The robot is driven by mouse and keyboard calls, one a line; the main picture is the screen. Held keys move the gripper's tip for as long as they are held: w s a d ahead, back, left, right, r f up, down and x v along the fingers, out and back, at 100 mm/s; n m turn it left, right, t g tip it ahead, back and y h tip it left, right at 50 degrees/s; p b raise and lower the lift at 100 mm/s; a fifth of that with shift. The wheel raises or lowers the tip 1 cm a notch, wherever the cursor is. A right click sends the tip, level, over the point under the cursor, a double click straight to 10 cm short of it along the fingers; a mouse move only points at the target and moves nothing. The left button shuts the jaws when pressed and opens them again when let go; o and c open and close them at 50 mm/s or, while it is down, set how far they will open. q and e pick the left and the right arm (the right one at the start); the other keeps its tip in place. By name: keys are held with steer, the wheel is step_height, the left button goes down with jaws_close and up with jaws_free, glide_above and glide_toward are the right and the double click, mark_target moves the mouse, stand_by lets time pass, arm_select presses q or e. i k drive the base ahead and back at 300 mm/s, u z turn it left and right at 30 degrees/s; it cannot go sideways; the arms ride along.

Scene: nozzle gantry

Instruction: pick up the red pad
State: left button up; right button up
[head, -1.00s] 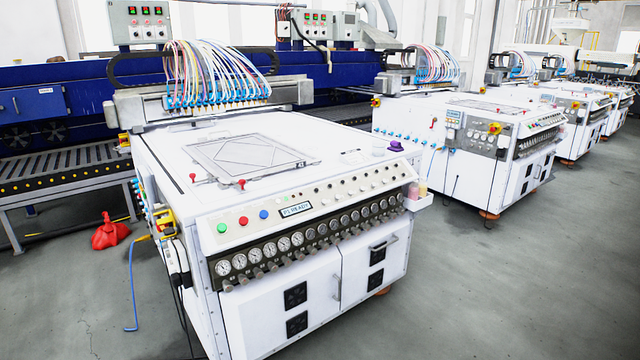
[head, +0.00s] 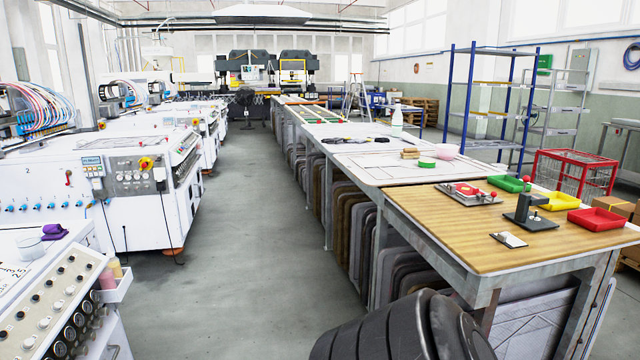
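A small red piece (head: 467,189) lies on a flat metal plate fixture (head: 480,198) on the wooden-topped table (head: 440,215) at the right of the head view. It may be the red pad, but it is too small to tell for sure. A shallow red tray (head: 597,219) stands near the table's right edge. Neither of my grippers is in view.
Green (head: 509,184) and yellow (head: 558,201) trays and a dark press-like tool (head: 530,212) share the table. A dark ribbed object (head: 405,330) stands in front. A grey aisle (head: 250,240) runs clear between the benches and white machines (head: 135,190).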

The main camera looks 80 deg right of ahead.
mark_target(467, 190)
steer(key=z, duration=1.9)
steer(key=i, duration=2)
steer(key=z, duration=1.4)
